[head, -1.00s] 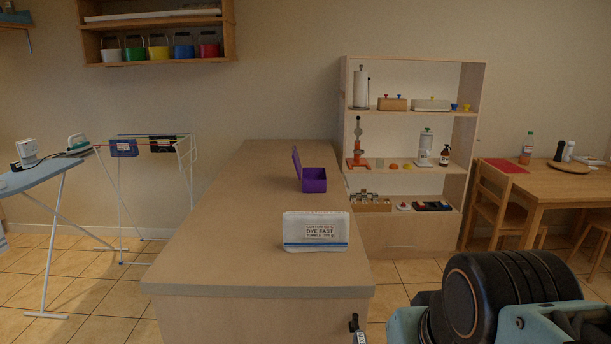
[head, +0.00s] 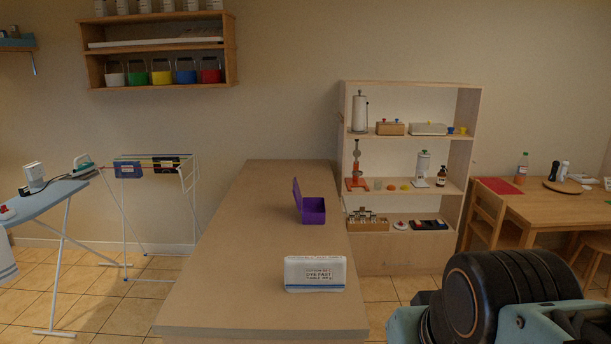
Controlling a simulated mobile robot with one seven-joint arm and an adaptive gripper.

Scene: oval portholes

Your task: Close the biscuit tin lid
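A purple box with a hinged lid (head: 313,211) stands on the long counter (head: 225,255), toward its right edge; it looks like the biscuit tin. Its lid (head: 298,196) is open, standing up and leaning slightly left on the box's left side. My arm shows at the lower right, well apart from the tin. My gripper is not in view.
A white pack with a blue stripe (head: 315,273) stands on the counter nearer to me than the tin. An open shelf unit (head: 348,105) stands behind right, a wooden table (head: 560,209) at right, an ironing board (head: 45,197) and drying rack (head: 190,205) at left.

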